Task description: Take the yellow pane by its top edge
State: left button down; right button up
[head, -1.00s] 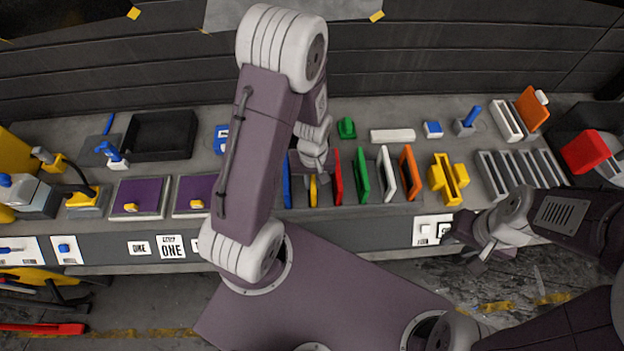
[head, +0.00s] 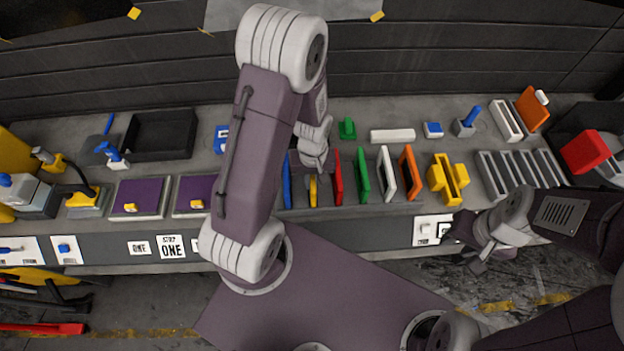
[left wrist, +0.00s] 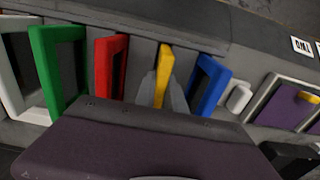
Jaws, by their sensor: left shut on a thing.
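The yellow pane (head: 313,189) stands upright in the row of coloured panes on the bench, between the blue pane (head: 287,186) and the red pane (head: 338,178). My left gripper (left wrist: 160,92) is shut on the yellow pane, which also shows in the left wrist view (left wrist: 165,62); one grey finger lies on each side of it. In the head view my left arm hides much of the gripper. My right gripper (head: 477,262) is low at the right, in front of the bench edge; its jaws are too small to read.
A green pane (head: 363,177), a white pane (head: 386,174) and an orange pane (head: 411,173) stand right of the red one. A yellow block (head: 448,180) and a grey slotted rack (head: 497,183) are further right. Neighbouring panes stand close on both sides.

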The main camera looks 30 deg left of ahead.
pick_arm(q)
jog(key=shift+r, duration=0.1)
dwell(0.5)
jog(key=shift+w+r, duration=0.1)
jog(key=shift+r, duration=0.2)
jog(key=r, duration=0.3)
jog(key=shift+s+d+r+b, duration=0.25)
jog(key=shift+d+r+b, duration=0.05)
jog(key=shift+r+b, duration=0.05)
jog(key=s+d+r, duration=0.6)
jog(key=s+d, duration=0.1)
jog(key=d, duration=0.1)
jog(key=shift+s+r+b, duration=0.25)
jog(key=shift+s+b, duration=0.05)
jog(key=shift+s, duration=0.05)
